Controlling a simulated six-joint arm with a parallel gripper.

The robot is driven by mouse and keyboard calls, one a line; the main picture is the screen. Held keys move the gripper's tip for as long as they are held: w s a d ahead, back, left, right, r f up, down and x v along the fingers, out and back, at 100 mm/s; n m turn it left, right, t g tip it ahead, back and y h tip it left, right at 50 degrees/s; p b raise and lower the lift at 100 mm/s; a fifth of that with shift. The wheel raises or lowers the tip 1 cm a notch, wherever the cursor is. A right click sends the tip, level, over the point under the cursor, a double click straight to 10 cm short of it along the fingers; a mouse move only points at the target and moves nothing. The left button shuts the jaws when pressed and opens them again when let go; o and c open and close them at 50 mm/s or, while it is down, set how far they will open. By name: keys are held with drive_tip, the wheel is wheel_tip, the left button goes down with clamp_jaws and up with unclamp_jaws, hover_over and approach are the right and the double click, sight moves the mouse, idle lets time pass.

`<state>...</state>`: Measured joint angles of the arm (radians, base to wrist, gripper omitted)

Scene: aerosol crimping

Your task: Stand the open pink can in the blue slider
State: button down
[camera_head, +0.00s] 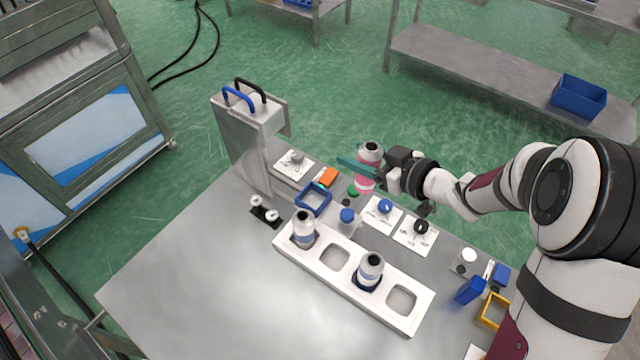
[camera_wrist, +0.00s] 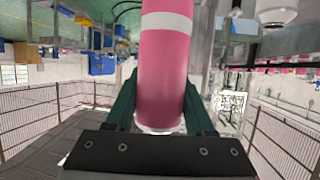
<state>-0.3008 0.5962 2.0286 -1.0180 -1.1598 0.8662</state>
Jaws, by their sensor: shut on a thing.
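The pink can (camera_head: 367,166), with a white band, is held roughly upright above the back of the table. My gripper (camera_head: 370,167) is shut on it, one teal finger showing in the head view. In the wrist view the pink can (camera_wrist: 165,75) fills the space between the two dark teal fingers (camera_wrist: 160,108). The blue slider (camera_head: 304,203) appears to be the square, open-topped blue frame beside the press, left of and lower than the can. Its inside looks empty. The can is apart from it.
The grey press (camera_head: 243,150) with blue and black handles stands left of the slider. A white rack (camera_head: 335,257) in front holds two cans. Cards with small parts lie right. The table's front left is bare.

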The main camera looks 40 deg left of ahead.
drive_tip(key=shift+s+a+f, duration=0.6)
drive_tip(key=shift+a+f, duration=1.15)
drive_tip(key=shift+f, duration=0.05)
drive_tip(key=shift+s+a+f, duration=0.65)
drive_tip(key=shift+a+f, duration=1.1)
drive_tip(key=shift+f, duration=0.05)
drive_tip(key=shift+s+a+f, duration=0.6)
drive_tip(key=shift+a+f, duration=1.15)
drive_tip(key=shift+f, duration=0.05)
drive_tip(key=shift+f, duration=0.1)
drive_tip(key=shift+c, duration=1.3)
unclamp_jaws()
